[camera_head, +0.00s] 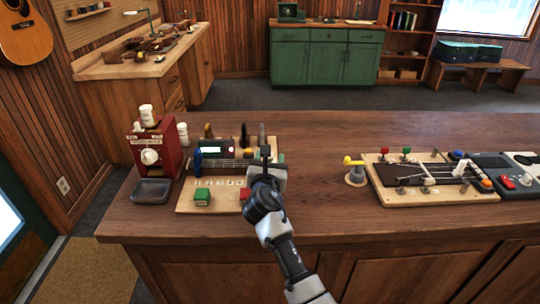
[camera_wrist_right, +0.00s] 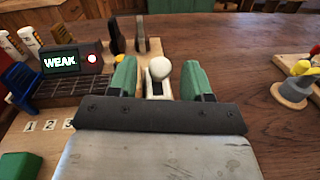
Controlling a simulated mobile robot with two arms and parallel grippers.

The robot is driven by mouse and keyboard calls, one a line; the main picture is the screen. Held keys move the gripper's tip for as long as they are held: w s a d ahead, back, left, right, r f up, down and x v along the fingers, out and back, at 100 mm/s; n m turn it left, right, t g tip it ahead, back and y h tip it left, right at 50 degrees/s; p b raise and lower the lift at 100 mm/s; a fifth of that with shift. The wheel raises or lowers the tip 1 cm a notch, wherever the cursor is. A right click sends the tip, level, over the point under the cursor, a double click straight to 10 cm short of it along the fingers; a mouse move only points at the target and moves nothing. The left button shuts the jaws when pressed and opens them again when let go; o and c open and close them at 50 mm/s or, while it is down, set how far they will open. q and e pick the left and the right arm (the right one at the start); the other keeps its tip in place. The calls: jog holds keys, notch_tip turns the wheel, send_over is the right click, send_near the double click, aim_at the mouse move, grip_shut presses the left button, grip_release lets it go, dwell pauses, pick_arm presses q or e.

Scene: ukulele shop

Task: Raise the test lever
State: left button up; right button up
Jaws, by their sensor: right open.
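The test lever shows a round white knob (camera_wrist_right: 159,69) above a pale slotted mount in the right wrist view. My right gripper (camera_wrist_right: 160,78) is open, with one green finger on each side of the knob. Contact between the fingers and the knob cannot be made out. A small display (camera_wrist_right: 72,60) to the left reads "WEAK" and has a round light. In the head view my right gripper (camera_head: 265,160) is over the right part of the wooden test board (camera_head: 215,208) and hides the lever. My left gripper is not in view.
A red box (camera_head: 157,150) with a white knob and a grey tray stands left of the board. A green block (camera_head: 202,197) sits at the board's front. A yellow-topped post (camera_head: 355,170) and another wooden board (camera_head: 420,193) are to the right. The counter between is clear.

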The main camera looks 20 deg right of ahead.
jog(key=shift+w+d, duration=0.2)
jog(key=shift+w, duration=0.35)
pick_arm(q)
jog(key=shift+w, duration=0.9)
pick_arm(e)
jog(key=shift+w+d, duration=0.1)
jog(key=shift+w, duration=0.2)
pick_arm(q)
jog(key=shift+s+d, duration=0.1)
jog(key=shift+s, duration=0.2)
pick_arm(e)
grip_shut()
